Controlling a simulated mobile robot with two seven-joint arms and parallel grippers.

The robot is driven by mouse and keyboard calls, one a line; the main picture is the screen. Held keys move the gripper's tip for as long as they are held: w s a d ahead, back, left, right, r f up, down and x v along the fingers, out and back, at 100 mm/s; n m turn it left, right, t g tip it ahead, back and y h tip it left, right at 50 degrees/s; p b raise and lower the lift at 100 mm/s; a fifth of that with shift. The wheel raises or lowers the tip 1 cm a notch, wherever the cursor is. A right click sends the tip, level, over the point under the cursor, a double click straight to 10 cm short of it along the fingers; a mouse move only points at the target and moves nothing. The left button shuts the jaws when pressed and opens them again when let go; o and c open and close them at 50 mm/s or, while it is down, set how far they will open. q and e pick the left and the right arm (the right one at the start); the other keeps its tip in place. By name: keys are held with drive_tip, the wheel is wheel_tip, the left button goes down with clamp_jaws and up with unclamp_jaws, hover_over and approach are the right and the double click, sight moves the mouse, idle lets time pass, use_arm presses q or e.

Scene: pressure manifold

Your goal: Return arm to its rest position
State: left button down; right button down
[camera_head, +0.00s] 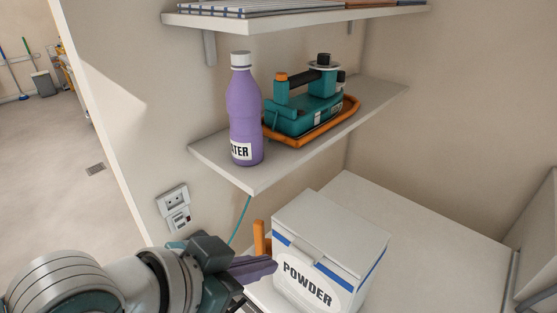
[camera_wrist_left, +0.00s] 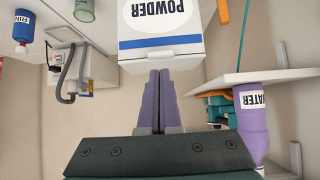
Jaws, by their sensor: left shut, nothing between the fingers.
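My left gripper (camera_head: 262,268) comes in from the lower left in the head view. Its purple fingers are shut with nothing between them, close to the left side of the white powder box (camera_head: 310,285). In the left wrist view the shut fingers (camera_wrist_left: 160,85) point toward the powder box (camera_wrist_left: 160,48), which appears upside down; I cannot tell whether they touch it. My right gripper is in neither view.
A purple water bottle (camera_head: 245,115) and a teal device with an orange hose (camera_head: 305,110) stand on the middle shelf (camera_head: 262,178), above my left gripper. A wall socket (camera_head: 174,203) is left of it. The white counter (camera_head: 430,235) right of the box is clear.

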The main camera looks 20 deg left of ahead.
use_arm(q)
drive_tip(key=v, duration=0.6)
drive_tip(key=shift+s+a, duration=0.15)
drive_tip(key=shift+s, duration=0.35)
